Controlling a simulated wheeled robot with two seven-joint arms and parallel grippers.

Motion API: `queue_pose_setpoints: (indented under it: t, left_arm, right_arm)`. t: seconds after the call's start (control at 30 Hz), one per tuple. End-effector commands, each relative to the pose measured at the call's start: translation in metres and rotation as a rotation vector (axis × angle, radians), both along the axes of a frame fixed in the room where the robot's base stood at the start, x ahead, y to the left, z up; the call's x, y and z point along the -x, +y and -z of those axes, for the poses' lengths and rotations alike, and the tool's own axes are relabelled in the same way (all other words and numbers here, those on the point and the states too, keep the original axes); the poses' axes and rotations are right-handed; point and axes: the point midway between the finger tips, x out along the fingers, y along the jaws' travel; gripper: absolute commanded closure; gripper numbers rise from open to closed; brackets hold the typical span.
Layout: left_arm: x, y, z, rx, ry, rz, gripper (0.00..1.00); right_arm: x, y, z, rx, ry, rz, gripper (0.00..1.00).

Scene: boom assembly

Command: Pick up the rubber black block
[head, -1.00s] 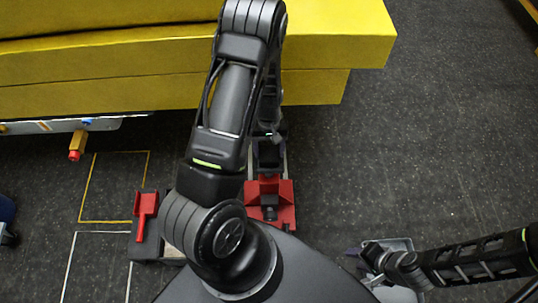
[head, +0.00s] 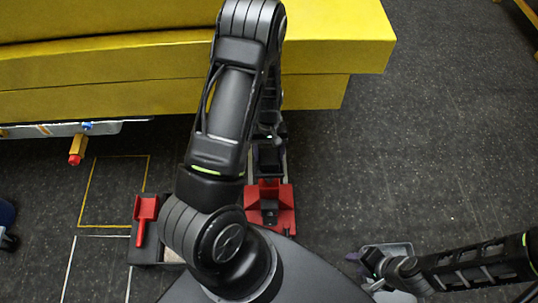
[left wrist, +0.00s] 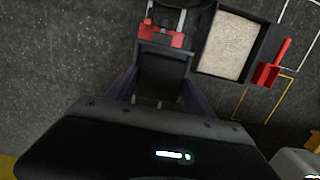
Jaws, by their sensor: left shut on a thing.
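The rubber black block (left wrist: 163,74) shows in the left wrist view as a dark rectangular piece between the two fingers of my left gripper (left wrist: 160,92). The fingers lie along its sides and are shut on it. In the head view, the black block (head: 268,158) shows partly beside my left arm, just beyond a red fixture. My left gripper is mostly hidden there by its own arm. My right gripper (head: 368,262) is at the lower right of the head view, far from the block, and its jaws are too unclear to read.
The red fixture (head: 283,212) is close to the block. A dark tray (head: 147,250) with a pale bottom and a red handled piece (head: 147,210) lies to the left. A yellow beam (head: 110,85) spans the far side. Dark floor (head: 400,170) is clear to the right.

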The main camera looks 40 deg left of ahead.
Motion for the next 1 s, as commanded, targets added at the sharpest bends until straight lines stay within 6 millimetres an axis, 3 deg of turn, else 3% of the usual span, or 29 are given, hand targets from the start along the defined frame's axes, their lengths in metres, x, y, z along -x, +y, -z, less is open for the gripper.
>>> queue_pose_setpoints:
  t: [0.43,0.6,1.0]
  left_arm:
    - [-0.001,0.0,-0.08,0.0,-0.003,0.002,0.9]
    - [0.0,0.0,-0.089,0.0,0.0,0.001,0.9]
    - [0.0,0.0,-0.089,0.0,0.0,0.001,0.9]
  right_arm:
    - [0.0,0.0,-0.008,0.0,0.0,0.001,0.64]
    - [0.0,0.0,-0.009,0.0,0.0,0.001,0.64]
    - [0.0,0.0,-0.009,0.0,0.0,0.001,0.64]
